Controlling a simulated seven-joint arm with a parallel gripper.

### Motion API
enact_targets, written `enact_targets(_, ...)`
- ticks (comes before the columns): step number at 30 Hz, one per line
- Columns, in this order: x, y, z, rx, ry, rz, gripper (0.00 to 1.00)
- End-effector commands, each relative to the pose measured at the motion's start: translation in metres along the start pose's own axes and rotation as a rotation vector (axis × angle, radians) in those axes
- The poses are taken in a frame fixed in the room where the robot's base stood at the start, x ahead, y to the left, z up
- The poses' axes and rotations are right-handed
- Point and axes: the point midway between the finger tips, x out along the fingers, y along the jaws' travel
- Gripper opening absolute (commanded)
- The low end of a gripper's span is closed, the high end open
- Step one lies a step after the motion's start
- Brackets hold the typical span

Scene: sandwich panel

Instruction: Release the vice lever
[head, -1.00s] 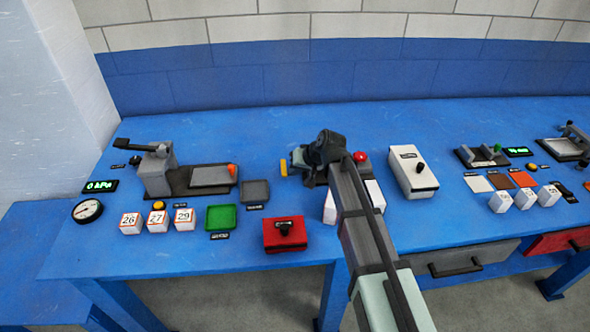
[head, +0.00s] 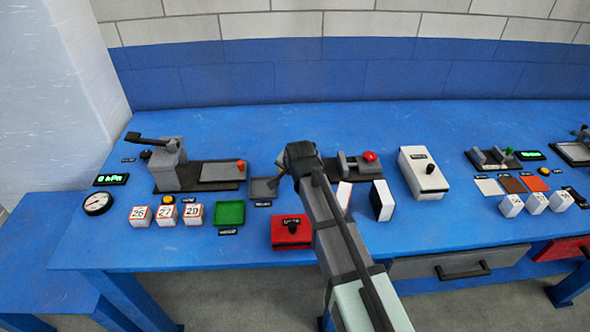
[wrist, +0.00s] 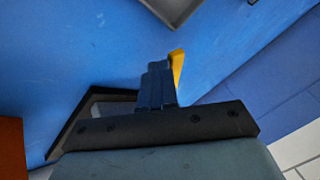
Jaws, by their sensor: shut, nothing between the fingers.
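A grey vice-like fixture (head: 348,164) with a red knob (head: 370,157) sits on a dark base in the middle of the bench in the head view. My arm hides the left part of this fixture. My gripper (head: 284,168) is to its left, above the bench and near a small grey tray (head: 262,188). In the wrist view the dark fingers (wrist: 158,78) are together with nothing between them. A yellow piece (wrist: 177,67) shows right beside them. I cannot tell whether they touch it.
At the left stands a grey press (head: 167,160) with a black handle. A red box (head: 291,232), white blocks (head: 382,200) and a white switch box (head: 422,173) stand around my arm. The back of the bench is clear.

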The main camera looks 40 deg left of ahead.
Motion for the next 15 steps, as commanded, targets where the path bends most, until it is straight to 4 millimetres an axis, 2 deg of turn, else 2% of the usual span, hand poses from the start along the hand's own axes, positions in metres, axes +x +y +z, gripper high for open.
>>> enact_targets(15, 0.013, -0.032, 0.007, 0.362, 0.195, 0.195, 0.00)
